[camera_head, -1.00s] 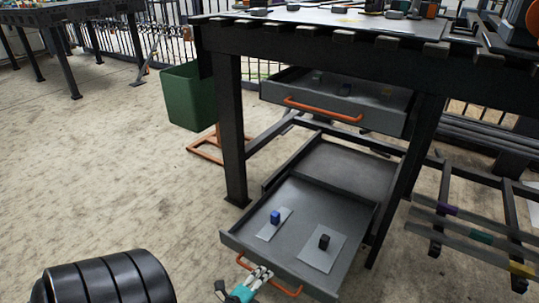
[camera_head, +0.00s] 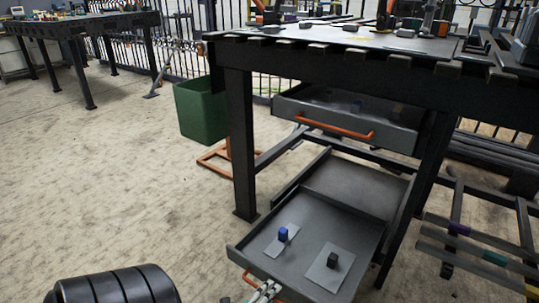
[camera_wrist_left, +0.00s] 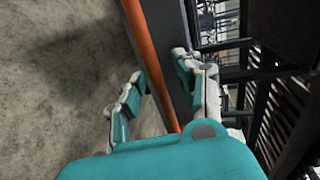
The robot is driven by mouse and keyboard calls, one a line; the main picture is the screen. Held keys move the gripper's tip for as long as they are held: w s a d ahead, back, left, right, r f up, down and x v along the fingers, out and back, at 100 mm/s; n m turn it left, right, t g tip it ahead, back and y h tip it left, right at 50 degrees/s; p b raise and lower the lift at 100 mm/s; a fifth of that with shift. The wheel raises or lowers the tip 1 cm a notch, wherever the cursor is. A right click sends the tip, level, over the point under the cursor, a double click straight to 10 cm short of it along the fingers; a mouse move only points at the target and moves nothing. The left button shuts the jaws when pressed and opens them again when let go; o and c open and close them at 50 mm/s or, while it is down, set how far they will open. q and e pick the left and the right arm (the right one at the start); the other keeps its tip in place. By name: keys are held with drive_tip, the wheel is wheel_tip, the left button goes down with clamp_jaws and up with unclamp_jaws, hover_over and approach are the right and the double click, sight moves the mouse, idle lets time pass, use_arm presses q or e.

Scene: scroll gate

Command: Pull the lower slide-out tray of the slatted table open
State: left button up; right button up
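The lower tray (camera_head: 314,217) of the slatted table (camera_head: 340,62) is slid far out toward me in the head view. It carries a blue block (camera_head: 283,234) and a black block (camera_head: 332,260), each on a light plate. Its orange handle (camera_wrist_left: 150,55) runs between the fingers of my left gripper (camera_wrist_left: 160,66) in the wrist view. The fingers are apart, with a gap beside the bar, so the gripper looks open around the handle. In the head view the left gripper (camera_head: 264,291) is at the tray's front edge, partly cut off. My right gripper is not in view.
The upper tray (camera_head: 345,119), with its own orange handle, juts out above. A green bin (camera_head: 202,110) stands left of the table leg (camera_head: 242,145). A rack with colored bars (camera_head: 480,250) is at the right.

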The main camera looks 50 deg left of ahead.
use_arm(q)
drive_tip(key=v, duration=1.2)
drive_tip(key=shift+a, duration=0.1)
